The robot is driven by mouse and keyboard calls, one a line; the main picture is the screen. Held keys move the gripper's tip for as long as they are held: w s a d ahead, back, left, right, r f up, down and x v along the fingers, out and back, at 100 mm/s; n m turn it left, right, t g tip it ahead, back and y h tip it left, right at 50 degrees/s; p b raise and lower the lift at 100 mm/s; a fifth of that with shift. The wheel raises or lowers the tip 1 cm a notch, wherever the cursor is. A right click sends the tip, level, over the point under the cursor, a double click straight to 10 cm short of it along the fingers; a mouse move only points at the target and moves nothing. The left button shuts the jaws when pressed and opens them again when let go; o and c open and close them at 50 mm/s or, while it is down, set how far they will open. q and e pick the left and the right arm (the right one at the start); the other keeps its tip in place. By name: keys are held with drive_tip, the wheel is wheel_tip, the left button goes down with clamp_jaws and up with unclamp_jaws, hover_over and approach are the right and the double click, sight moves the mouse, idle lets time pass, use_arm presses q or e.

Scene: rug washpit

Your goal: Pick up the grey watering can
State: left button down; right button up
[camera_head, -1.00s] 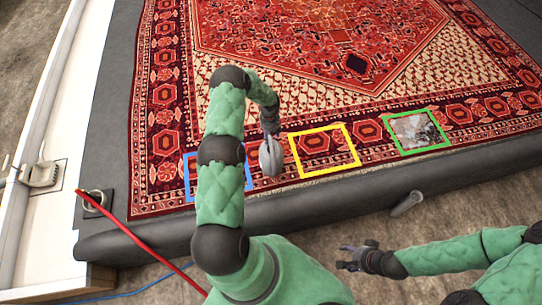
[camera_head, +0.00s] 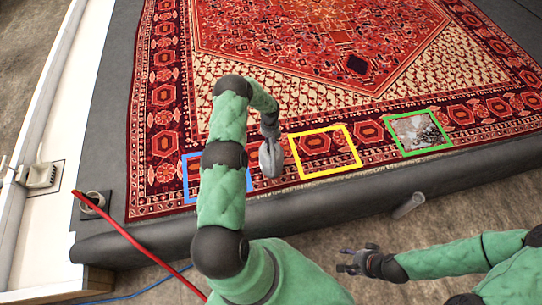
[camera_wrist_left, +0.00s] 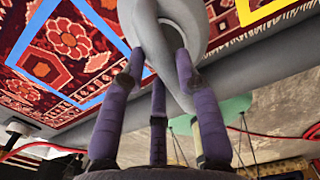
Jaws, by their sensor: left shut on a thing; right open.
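The grey watering can (camera_head: 270,159) hangs at my left gripper (camera_head: 269,138), between the blue and yellow frames in the head view. In the left wrist view, the purple fingers of my left gripper (camera_wrist_left: 160,75) are shut on the can's looped grey handle (camera_wrist_left: 184,85). The can's body runs out of the top of that view. I cannot tell how far it is above the rug. My right gripper (camera_head: 346,262) is open and empty, in front of the dark platform edge at the lower right.
The red patterned rug (camera_head: 300,100) lies on the dark platform (camera_head: 330,200). A blue frame (camera_head: 187,180), a yellow frame (camera_head: 325,152) and a green frame (camera_head: 418,132) around a grey-white patch lie along its near border. A red hose (camera_head: 135,243) crosses the lower left.

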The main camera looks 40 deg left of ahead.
use_arm(q)
drive_tip(key=shift+w+a+r, duration=0.1)
drive_tip(key=shift+r, duration=0.1)
drive_tip(key=shift+r, duration=0.6)
drive_tip(key=s+d+r+p, duration=0.3)
drive_tip(key=d+r, duration=0.2)
drive_tip(key=d, duration=0.1)
drive_tip(key=s+d+r+p, duration=0.3)
drive_tip(key=d+r, duration=0.3)
drive_tip(key=shift+s+d+r, duration=0.25)
drive_tip(key=shift+r, duration=0.05)
drive_tip(key=c, duration=1.4)
unclamp_jaws()
drive_tip(key=shift+c, duration=0.2)
clamp_jaws()
